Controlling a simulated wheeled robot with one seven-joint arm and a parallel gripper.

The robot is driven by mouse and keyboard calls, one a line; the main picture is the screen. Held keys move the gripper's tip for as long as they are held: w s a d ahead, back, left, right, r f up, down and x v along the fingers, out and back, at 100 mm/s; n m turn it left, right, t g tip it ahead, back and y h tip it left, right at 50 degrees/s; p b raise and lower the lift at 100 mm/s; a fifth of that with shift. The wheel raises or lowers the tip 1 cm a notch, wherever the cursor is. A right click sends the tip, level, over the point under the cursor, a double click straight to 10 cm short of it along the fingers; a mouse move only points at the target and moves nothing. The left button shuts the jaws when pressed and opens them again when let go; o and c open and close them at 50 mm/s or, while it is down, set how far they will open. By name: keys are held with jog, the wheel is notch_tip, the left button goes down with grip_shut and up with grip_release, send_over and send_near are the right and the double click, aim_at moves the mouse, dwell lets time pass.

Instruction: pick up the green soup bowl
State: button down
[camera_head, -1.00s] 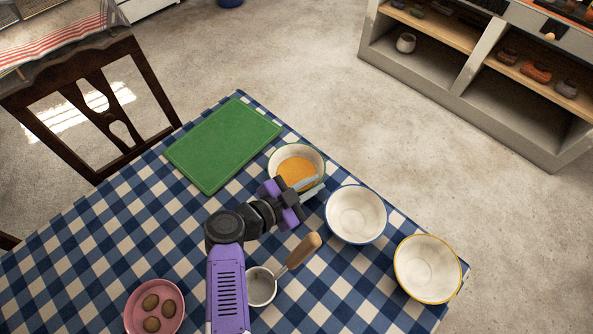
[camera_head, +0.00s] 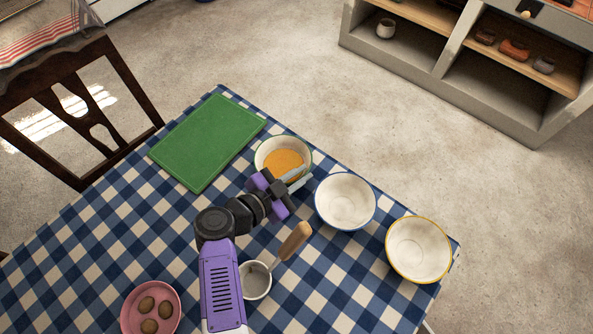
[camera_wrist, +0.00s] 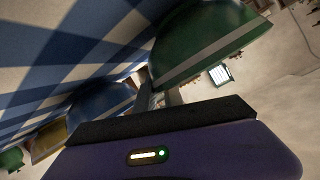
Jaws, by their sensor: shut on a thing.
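The green soup bowl (camera_head: 264,151) has a pale inside, a green rim and orange soup in it. It is on the checked tablecloth beside the green board in the head view; I cannot tell whether it is lifted at all. My gripper (camera_head: 297,179) is at the bowl's near right rim, its fingers shut on the bowl's edge. In the wrist view the bowl's green outer wall with a pale band (camera_wrist: 208,45) fills the upper middle, close to the fingers. The exact contact is partly hidden by the gripper.
A blue bowl (camera_head: 345,202) stands close to the right of my gripper, with a yellow-rimmed bowl (camera_head: 419,250) beyond it. A mug with a wooden-handled utensil (camera_head: 255,281) is below my wrist.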

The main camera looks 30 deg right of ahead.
notch_tip(320, 180, up, 20)
jog(key=p, duration=0.1)
dwell(1.2)
